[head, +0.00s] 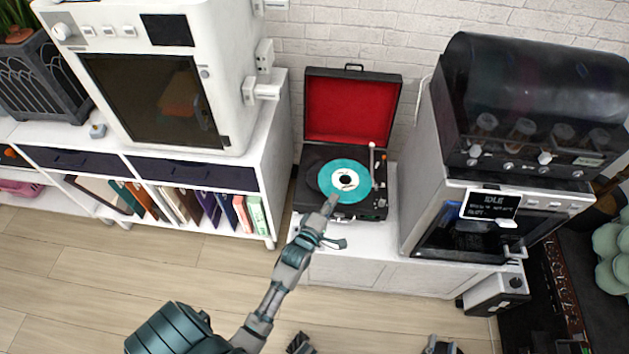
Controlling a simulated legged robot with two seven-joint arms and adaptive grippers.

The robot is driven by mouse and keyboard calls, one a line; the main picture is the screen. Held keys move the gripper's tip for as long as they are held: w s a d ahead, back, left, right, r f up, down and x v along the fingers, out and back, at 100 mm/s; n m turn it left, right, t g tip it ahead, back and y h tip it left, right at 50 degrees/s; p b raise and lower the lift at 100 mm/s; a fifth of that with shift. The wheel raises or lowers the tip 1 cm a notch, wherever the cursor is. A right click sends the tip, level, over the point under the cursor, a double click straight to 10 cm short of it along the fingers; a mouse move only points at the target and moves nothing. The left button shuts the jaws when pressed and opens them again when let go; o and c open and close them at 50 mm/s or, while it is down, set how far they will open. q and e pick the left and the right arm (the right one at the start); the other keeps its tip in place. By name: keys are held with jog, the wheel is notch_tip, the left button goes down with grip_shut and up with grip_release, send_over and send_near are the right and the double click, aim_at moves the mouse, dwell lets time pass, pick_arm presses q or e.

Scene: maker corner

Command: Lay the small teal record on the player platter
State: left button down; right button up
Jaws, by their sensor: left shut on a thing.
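The small teal record (357,190), with a white label and a dark centre, is over the platter of the open record player (347,209). The dark platter (313,177) shows as a rim on the record's left side. I cannot tell whether the record touches the platter or is held just above it. My left gripper (332,203) reaches in from below and is shut on the record's near edge. The tonearm (372,160) stands at the record's right side.
The player's red-lined lid (348,110) stands open behind. A white machine (150,75) stands to the left on a shelf unit with books (190,205). A tall appliance (430,150) with a dark-covered machine (535,90) closes in the right side.

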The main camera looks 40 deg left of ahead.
notch_tip(320, 180, down, 4)
jog(key=s+d+g, duration=0.2)
jog(key=s+g, duration=0.1)
pick_arm(q)
jog(key=w+a+f, duration=0.1)
jog(key=a, duration=0.2)
jog(key=w+a+f+n+y, duration=0.1)
jog(key=a+f, duration=0.1)
jog(key=a, duration=0.2)
jog(key=w+a+f+y, duration=0.1)
jog(key=w+a, duration=0.1)
jog(key=a, duration=0.1)
jog(key=shift+a+f+n+b, duration=0.15)
jog(key=shift+n+b, duration=0.15)
jog(key=shift+b, duration=0.05)
jog(key=shift+d+f+b, duration=0.45)
jog(key=shift+f+b, duration=0.15)
jog(key=shift+b, duration=0.15)
jog(key=shift+a+f+b, duration=0.25)
jog(key=shift+f+b, duration=0.45)
jog(key=shift+f, duration=0.7)
jog(key=shift+d, duration=0.15)
pick_arm(e)
notch_tip(320, 180, up, 12)
jog(key=w+a+t+y, duration=0.1)
jog(key=w+a+t, duration=0.1)
jog(key=t, duration=0.7)
jog(key=shift+w+a+f+m+y, duration=0.2)
jog(key=shift+w+m+y, duration=0.1)
jog(key=shift+w, duration=0.15)
